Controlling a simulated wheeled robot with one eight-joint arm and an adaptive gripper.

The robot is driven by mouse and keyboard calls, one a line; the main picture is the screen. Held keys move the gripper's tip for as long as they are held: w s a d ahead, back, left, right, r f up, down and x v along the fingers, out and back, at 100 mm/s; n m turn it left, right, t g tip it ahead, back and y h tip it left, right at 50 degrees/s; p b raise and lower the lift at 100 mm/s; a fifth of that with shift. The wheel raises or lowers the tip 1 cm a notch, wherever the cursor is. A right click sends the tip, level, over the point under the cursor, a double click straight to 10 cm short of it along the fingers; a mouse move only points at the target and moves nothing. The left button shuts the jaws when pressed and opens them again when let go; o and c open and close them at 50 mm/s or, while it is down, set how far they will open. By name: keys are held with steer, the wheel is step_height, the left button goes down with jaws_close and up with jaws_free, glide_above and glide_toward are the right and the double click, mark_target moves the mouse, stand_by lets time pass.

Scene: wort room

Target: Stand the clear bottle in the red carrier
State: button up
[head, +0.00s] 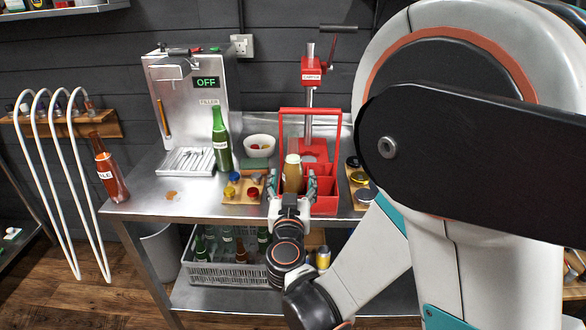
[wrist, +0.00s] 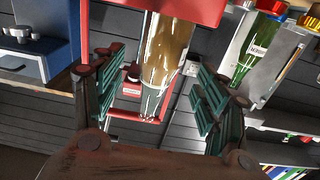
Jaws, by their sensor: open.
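The clear bottle (head: 292,173), with amber-brown contents, is upright at the front left compartment of the red carrier (head: 325,206). In the wrist view, which looks upside down, the bottle (wrist: 170,48) has its lower part hidden behind the carrier's red wall (wrist: 108,14). It seems to stand inside, but its base is hidden in both views. My gripper (head: 291,186) is in front of the carrier, with one finger on each side of the bottle. In the wrist view, the gripper (wrist: 158,70) is open, with gaps between its teal pads and the glass.
A red capper (head: 312,72) stands behind the carrier. To the left are a wooden tray of caps (head: 240,196), a white bowl (head: 259,146), a green bottle (head: 222,150) and the filler (head: 205,95). A brown bottle (head: 108,170) is at the bench's left edge. A crate (head: 215,275) sits below.

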steer(key=s+b, duration=0.1)
steer(key=s, duration=0.5)
steer(key=shift+a, duration=0.15)
